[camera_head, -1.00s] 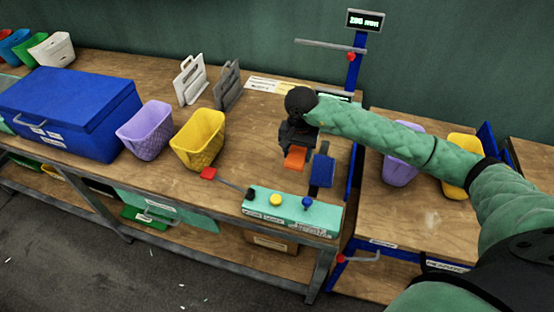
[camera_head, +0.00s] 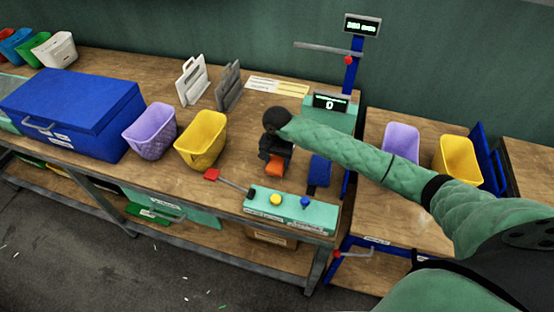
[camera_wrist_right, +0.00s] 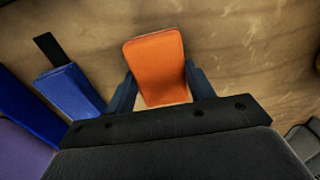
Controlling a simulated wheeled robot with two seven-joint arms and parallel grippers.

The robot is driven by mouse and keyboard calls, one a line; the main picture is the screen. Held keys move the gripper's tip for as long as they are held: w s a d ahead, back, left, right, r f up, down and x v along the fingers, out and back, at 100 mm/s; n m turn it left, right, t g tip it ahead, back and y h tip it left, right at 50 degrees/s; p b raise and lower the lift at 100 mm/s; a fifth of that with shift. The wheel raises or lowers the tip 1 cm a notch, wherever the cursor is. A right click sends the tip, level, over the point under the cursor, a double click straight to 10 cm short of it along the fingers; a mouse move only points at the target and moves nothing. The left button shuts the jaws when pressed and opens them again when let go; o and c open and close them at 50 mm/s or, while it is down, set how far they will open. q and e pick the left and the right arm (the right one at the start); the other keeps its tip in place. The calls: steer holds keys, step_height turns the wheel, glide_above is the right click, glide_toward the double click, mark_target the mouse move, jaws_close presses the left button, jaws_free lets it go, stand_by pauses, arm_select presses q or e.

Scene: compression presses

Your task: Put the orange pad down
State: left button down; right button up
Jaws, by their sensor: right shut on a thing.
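The orange pad (camera_head: 275,169) is between the fingers of my right gripper (camera_head: 272,160), low over the wooden table in the head view. In the right wrist view the orange pad (camera_wrist_right: 155,65) sticks out past the two dark fingers, which close on its sides. My right gripper (camera_wrist_right: 160,90) is shut on it. I cannot tell whether the pad touches the table. My left gripper is not in view.
A blue pad (camera_head: 320,171) lies to the right of the orange pad. A green control panel (camera_head: 292,210) with buttons is in front. A yellow bin (camera_head: 201,140) stands to the left. Bare tabletop (camera_head: 236,150) lies between bin and gripper.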

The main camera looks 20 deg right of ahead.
steer(key=shift+f, duration=0.5)
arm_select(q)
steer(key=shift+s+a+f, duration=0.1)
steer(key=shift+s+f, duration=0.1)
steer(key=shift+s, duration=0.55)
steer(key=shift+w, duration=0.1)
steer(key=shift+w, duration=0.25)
arm_select(e)
steer(key=shift+f, duration=0.15)
steer(key=o, duration=1)
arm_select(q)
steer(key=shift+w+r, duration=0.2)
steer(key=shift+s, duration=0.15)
